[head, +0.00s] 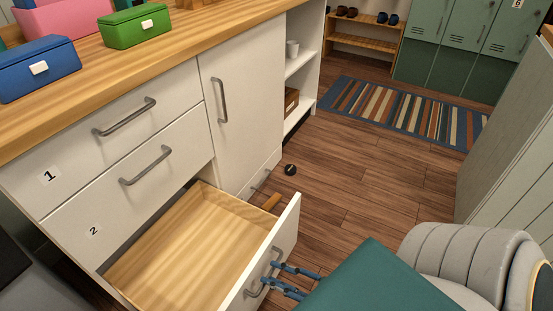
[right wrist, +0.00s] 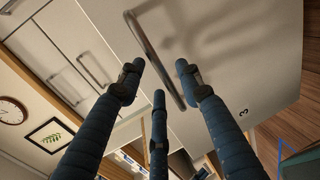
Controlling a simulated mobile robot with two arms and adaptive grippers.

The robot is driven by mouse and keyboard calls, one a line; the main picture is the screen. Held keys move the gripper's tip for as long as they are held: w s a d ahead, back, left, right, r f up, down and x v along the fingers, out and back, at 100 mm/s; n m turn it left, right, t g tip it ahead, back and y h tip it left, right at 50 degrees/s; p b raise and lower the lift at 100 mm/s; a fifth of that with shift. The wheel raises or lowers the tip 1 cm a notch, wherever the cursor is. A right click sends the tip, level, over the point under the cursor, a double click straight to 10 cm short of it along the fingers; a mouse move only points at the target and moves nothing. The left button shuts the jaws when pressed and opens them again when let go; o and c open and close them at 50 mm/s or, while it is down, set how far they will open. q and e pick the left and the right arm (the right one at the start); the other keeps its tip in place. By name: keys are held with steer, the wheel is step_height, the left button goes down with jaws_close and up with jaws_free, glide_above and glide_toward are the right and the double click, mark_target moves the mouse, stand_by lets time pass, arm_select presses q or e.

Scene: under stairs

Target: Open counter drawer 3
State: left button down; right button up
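Counter drawer 3 (head: 190,245), the lowest in the left column, is pulled far out and its light wooden inside is empty. Its white front carries a grey bar handle (head: 262,276). The handle (right wrist: 160,60) also shows in the right wrist view, with the label 3 (right wrist: 243,112) on the drawer front. My right gripper (head: 285,277) is at the handle. In the right wrist view its blue fingers (right wrist: 160,75) are spread apart, with the handle bar passing between them. Whether they touch it is unclear. My left gripper is not in view.
Drawers 1 (head: 115,125) and 2 (head: 140,175) above are shut, as is the cabinet door (head: 245,110). A small dark round object (head: 290,169) lies on the floor. Boxes stand on the counter (head: 185,38). A striped rug (head: 405,112) and lockers (head: 465,45) are behind.

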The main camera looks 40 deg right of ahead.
steer(key=v, duration=1.2)
stand_by(0.3)
